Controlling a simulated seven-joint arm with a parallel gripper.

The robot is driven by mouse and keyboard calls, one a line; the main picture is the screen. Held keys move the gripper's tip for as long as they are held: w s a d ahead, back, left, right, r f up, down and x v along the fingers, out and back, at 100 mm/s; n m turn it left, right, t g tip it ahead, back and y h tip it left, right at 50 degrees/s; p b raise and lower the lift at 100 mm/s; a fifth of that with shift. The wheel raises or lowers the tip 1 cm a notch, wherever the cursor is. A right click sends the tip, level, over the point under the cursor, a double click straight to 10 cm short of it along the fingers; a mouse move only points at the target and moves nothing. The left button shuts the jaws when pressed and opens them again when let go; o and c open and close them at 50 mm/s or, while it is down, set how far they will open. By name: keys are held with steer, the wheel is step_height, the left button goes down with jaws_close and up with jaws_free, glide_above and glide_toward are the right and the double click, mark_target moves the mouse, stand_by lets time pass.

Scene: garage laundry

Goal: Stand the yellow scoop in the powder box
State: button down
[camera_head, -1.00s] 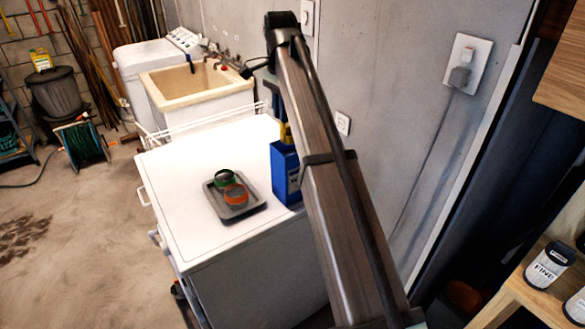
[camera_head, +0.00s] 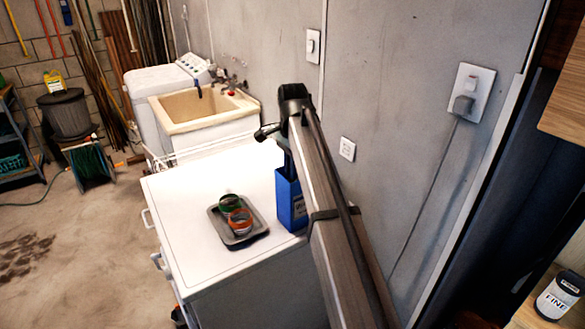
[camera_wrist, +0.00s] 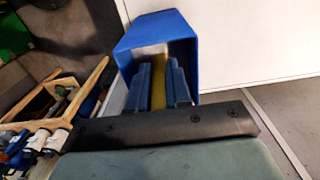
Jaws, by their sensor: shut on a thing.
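The blue powder box (camera_head: 291,203) stands upright on the white machine top (camera_head: 180,200), near the wall and partly behind my arm. It also shows in the wrist view (camera_wrist: 135,42) as an open blue box. In the wrist view, my gripper (camera_wrist: 157,75) is shut on the yellow scoop (camera_wrist: 158,66), with one blue finger on each side of it. The fingers and scoop reach into the box opening. The scoop's lower end is hidden, and I cannot tell if it touches the bottom. In the head view the scoop does not show.
A grey tray (camera_head: 246,236) on the machine top holds a green ring-like item (camera_head: 229,202) and an orange one (camera_head: 240,221). A beige sink (camera_head: 190,115) stands behind. The wall is close on the right. The machine top left of the tray is clear.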

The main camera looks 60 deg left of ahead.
steer(key=shift+f, duration=0.25)
steer(key=c, duration=1.1)
jaws_free()
steer(key=shift+o, duration=0.2)
step_height(320, 180, up, 12)
steer(key=shift+r, duration=0.2)
